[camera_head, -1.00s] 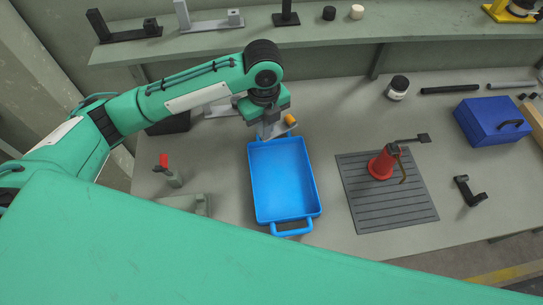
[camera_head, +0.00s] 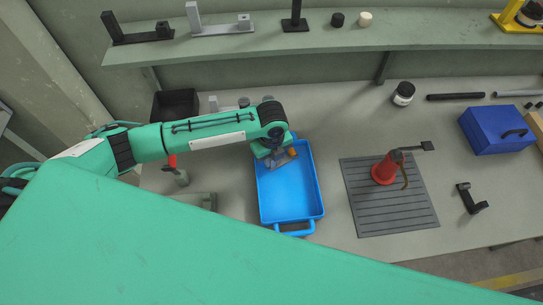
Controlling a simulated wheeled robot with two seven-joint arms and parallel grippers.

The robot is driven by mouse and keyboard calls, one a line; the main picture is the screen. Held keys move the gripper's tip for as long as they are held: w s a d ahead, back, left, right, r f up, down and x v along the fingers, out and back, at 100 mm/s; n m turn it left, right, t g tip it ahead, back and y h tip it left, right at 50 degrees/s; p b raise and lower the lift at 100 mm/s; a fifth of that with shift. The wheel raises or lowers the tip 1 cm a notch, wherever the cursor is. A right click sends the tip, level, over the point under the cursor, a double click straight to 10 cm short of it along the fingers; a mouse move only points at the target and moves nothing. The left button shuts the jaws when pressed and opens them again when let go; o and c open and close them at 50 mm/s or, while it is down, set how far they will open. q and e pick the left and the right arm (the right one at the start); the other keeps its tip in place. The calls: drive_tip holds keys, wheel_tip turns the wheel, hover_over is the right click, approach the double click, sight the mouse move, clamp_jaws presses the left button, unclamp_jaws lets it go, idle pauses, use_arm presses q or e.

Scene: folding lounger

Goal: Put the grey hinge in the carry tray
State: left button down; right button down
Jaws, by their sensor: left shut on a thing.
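The blue carry tray (camera_head: 290,205) stands on the workbench near the middle of the head view, with handles at its near and far ends. My left gripper (camera_head: 277,155) is over the far end of the tray, shut on the grey hinge (camera_head: 281,161). The hinge is small and partly hidden by my wrist. An orange-brown piece (camera_head: 292,152) shows right beside the grip; I cannot tell whether it belongs to the hinge. I cannot tell whether the hinge touches the tray floor. My right gripper is not in view.
A red oil can (camera_head: 385,170) stands on a ribbed grey mat (camera_head: 390,215) right of the tray. Farther right are a blue toolbox (camera_head: 492,130) and a black bracket (camera_head: 469,198). A black bin (camera_head: 175,104) stands behind my left arm. A shelf (camera_head: 330,45) runs along the back.

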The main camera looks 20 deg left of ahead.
use_arm(q)
drive_tip(key=shift+f, duration=0.1)
drive_tip(key=c, duration=1.3)
unclamp_jaws()
drive_tip(key=shift+r, duration=0.35)
wheel_tip(320, 180, up, 12)
drive_tip(key=b, duration=0.2)
drive_tip(key=shift+f+b, duration=0.15)
drive_tip(key=shift+b, duration=0.15)
